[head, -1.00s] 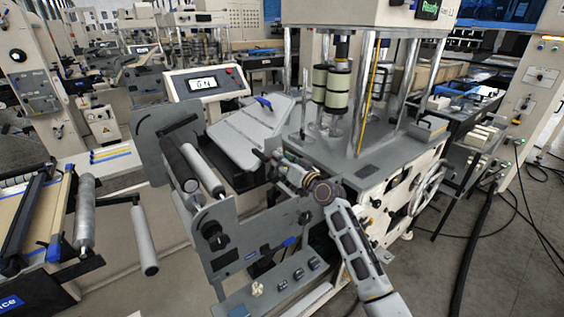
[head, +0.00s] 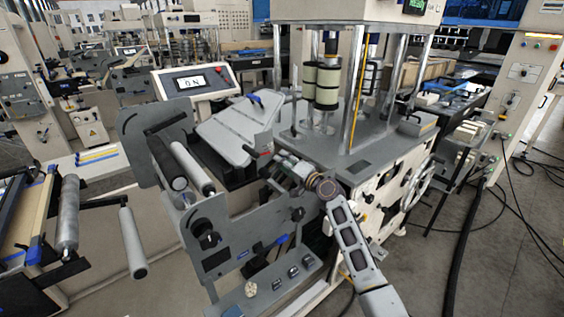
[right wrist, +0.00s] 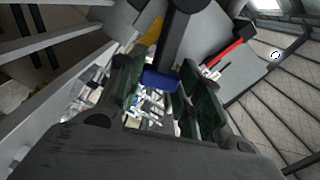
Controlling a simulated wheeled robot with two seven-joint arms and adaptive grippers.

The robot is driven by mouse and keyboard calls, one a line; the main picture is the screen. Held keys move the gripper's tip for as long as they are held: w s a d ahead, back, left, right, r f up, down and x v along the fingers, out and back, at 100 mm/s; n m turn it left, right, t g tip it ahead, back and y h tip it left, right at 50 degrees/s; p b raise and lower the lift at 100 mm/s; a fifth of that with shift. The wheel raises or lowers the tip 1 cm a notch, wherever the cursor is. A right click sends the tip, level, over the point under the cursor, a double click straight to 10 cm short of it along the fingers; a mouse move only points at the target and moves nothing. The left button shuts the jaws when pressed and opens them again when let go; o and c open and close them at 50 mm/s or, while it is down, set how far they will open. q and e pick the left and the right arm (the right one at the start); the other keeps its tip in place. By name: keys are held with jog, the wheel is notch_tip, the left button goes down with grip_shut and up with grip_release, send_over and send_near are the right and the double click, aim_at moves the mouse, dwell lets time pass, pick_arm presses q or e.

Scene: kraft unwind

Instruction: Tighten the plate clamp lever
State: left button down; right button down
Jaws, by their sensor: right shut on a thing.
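The tilted grey plate (head: 228,131) sits on the machine in the middle of the head view. A blue-tipped lever (head: 255,98) shows at its upper edge. My right gripper (head: 266,156) is at the plate's lower right side. In the right wrist view, a dark lever with a blue end (right wrist: 160,79) lies between the green-padded fingers (right wrist: 160,90). My right gripper is shut on this lever, and its fingers hide part of it. I cannot tell its exact angle in the head view. My left gripper is out of view.
Rollers (head: 192,166) stand left of the plate, and a display box (head: 193,83) stands behind it. The press columns (head: 357,85) and grey deck (head: 372,146) are close to my right arm.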

jog(key=f+m, duration=0.2)
jog(key=m, duration=0.1)
jog(key=f+m, duration=0.1)
jog(key=shift+w+d+f+m, duration=0.1)
jog(key=shift+w+d+m, duration=0.1)
jog(key=shift+d+m, duration=0.1)
jog(key=shift+f, duration=0.1)
jog(key=c, duration=1)
grip_release()
jog(key=shift+o, duration=0.2)
jog(key=shift+s, duration=0.1)
jog(key=v, duration=1.2)
